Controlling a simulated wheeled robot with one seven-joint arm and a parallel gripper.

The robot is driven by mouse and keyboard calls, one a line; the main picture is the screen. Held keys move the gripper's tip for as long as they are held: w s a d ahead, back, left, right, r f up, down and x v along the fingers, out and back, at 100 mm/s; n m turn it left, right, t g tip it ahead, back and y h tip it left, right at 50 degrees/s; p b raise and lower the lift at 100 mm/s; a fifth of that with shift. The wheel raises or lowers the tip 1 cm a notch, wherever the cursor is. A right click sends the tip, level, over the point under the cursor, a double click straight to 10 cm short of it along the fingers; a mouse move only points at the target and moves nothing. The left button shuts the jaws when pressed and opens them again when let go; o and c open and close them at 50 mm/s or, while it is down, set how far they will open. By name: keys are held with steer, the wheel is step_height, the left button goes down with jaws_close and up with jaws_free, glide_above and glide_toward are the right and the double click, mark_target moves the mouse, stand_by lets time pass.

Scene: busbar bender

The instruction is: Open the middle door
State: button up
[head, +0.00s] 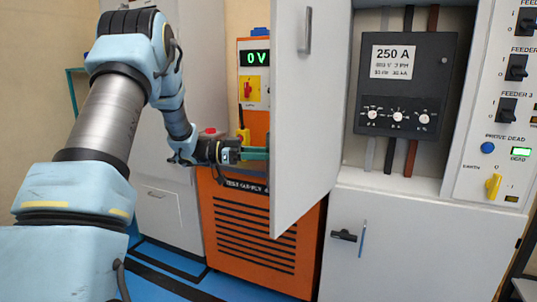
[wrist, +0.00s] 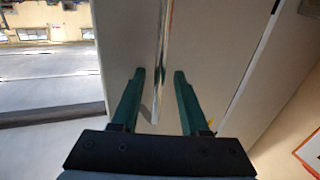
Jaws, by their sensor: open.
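The middle door (head: 305,120) is a light grey panel standing swung out from the cabinet, with its opening exposed to the right. A grey handle (head: 305,30) shows high on its visible face. My gripper (head: 262,153) is at the door's left edge, about halfway up, with its green fingertips partly hidden behind the door. In the wrist view my gripper (wrist: 160,74) is open, and a thin upright edge (wrist: 162,50) between pale panels runs between its two green fingers. I cannot tell whether a finger touches the door.
The exposed compartment holds a dark 250 A breaker (head: 404,85). A lower door (head: 400,245) with a black latch is closed below it. An orange test supply unit (head: 255,235) reading 0 V stands behind my gripper. A control panel (head: 497,100) is at the right.

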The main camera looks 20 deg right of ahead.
steer(key=b+v, duration=0.2)
steer(key=v, duration=0.8)
steer(key=shift+a+b, duration=0.3)
steer(key=shift+a, duration=0.1)
steer(key=shift+w, duration=0.15)
